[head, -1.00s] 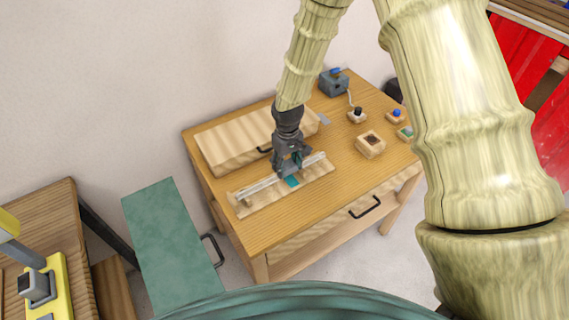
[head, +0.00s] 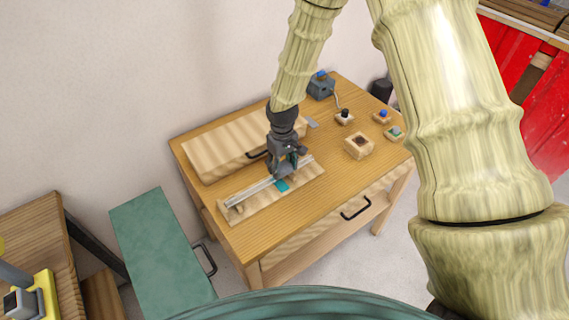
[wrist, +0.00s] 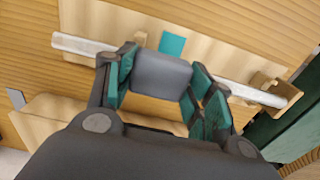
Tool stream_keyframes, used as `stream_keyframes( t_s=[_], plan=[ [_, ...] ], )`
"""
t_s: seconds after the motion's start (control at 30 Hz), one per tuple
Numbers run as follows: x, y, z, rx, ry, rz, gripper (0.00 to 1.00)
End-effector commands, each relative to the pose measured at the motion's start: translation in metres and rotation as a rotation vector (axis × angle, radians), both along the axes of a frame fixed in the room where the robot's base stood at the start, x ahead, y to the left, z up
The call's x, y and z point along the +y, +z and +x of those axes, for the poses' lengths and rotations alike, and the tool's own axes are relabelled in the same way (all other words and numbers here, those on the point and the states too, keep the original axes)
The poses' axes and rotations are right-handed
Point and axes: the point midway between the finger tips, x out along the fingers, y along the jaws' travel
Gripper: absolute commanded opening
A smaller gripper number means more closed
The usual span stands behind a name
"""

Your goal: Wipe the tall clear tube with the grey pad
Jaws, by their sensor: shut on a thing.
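A long clear, whitish tube (head: 246,194) lies nearly level along a pale wooden rack (head: 235,218) on the table. It also shows in the wrist view (wrist: 245,92), its right end in a small wooden support (wrist: 275,88). My gripper (head: 283,171) is over the tube, right of its middle in the head view. The teal-lined fingers are shut on a grey pad (wrist: 162,75), seen between them in the wrist view. The pad covers the middle of the tube there; I cannot tell whether they touch. A teal patch (wrist: 173,43) lies on the rack beside the tube.
A long wooden box with a dark handle (head: 225,145) stands close behind the rack. A small wooden block (head: 359,146), coloured knobs (head: 383,114) and a grey-blue device (head: 320,86) are at the right and back. The table's front right is clear.

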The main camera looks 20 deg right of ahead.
Motion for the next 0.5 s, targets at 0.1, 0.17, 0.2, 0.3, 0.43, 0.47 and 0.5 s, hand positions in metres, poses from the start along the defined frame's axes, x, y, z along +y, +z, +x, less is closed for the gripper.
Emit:
stream_keyframes(
  t_s=[0.1, 0.17, 0.2, 0.3, 0.43, 0.47, 0.5],
  plan=[
    [0.009, -0.002, -0.001, 0.0, -0.003, 0.0, 0.34],
    [0.014, 0.0, -0.002, -0.001, -0.003, 0.0, 0.34],
    [0.017, 0.0, -0.002, 0.0, -0.004, 0.0, 0.34],
    [0.024, -0.002, -0.003, 0.0, -0.006, 0.0, 0.34],
    [0.033, -0.003, -0.004, 0.0, -0.009, -0.001, 0.34],
    [0.032, 0.002, -0.004, -0.001, -0.011, -0.001, 0.34],
    [0.032, 0.005, -0.004, -0.001, -0.011, -0.001, 0.34]
  ],
)
